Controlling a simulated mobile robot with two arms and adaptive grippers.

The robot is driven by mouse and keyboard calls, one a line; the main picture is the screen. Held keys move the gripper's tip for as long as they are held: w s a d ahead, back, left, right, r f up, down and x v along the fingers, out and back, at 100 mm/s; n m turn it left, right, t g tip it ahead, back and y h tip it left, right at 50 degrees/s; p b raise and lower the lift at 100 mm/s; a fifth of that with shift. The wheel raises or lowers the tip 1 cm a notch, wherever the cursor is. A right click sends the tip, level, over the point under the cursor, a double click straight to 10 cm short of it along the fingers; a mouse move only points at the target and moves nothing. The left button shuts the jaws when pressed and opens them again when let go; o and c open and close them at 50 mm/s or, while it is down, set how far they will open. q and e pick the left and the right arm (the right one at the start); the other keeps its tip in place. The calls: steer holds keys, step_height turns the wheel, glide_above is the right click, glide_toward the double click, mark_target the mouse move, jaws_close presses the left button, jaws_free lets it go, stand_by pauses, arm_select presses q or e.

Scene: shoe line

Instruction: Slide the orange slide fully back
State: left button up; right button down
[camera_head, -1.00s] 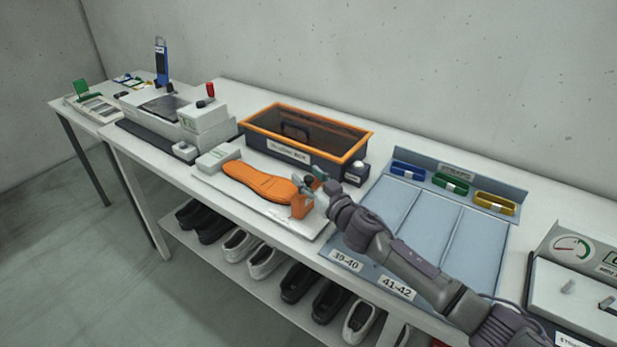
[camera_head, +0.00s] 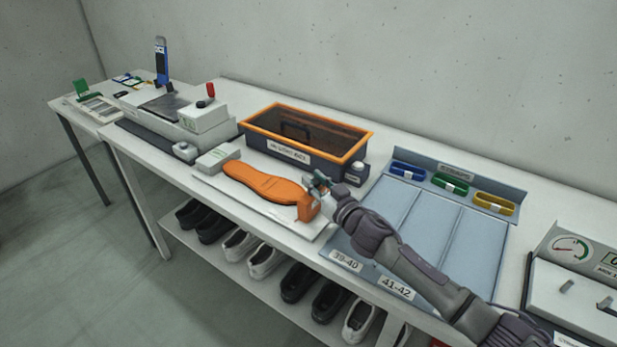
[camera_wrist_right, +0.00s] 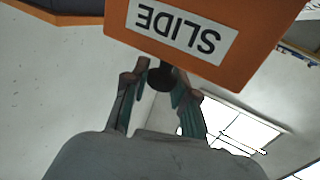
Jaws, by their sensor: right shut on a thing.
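The orange slide (camera_head: 307,207) stands at the right end of the measuring board, by the toe end of the flat orange sole shape (camera_head: 262,183). In the right wrist view the slide (camera_wrist_right: 205,30) fills the top, its "SLIDE" label upside down. My right gripper (camera_head: 316,184) is at the slide's right side. In the right wrist view my right gripper (camera_wrist_right: 160,88) is shut on a dark round knob (camera_wrist_right: 165,77) beside the slide's edge. In the head view the fingers hide the knob. My left gripper is not in view.
The white board (camera_head: 268,212) lies under the sole shape, with a grey block (camera_head: 217,158) at its left end. An orange-rimmed box (camera_head: 308,133) stands behind, a small dark bottle (camera_head: 355,173) beside it. A blue sorting tray (camera_head: 425,225) lies right.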

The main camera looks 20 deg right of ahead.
mark_target(327, 187)
steer(key=shift+s+d+p, duration=0.3)
steer(key=shift+s+d, duration=0.65)
steer(key=shift+s, duration=0.25)
steer(key=shift+f, duration=0.15)
steer(key=c, duration=1.2)
jaws_free()
steer(key=shift+o, duration=1.2)
steer(key=shift+s+d, duration=0.15)
steer(key=shift+s, duration=0.25)
steer(key=v, duration=1.1)
steer(key=shift+s, duration=0.2)
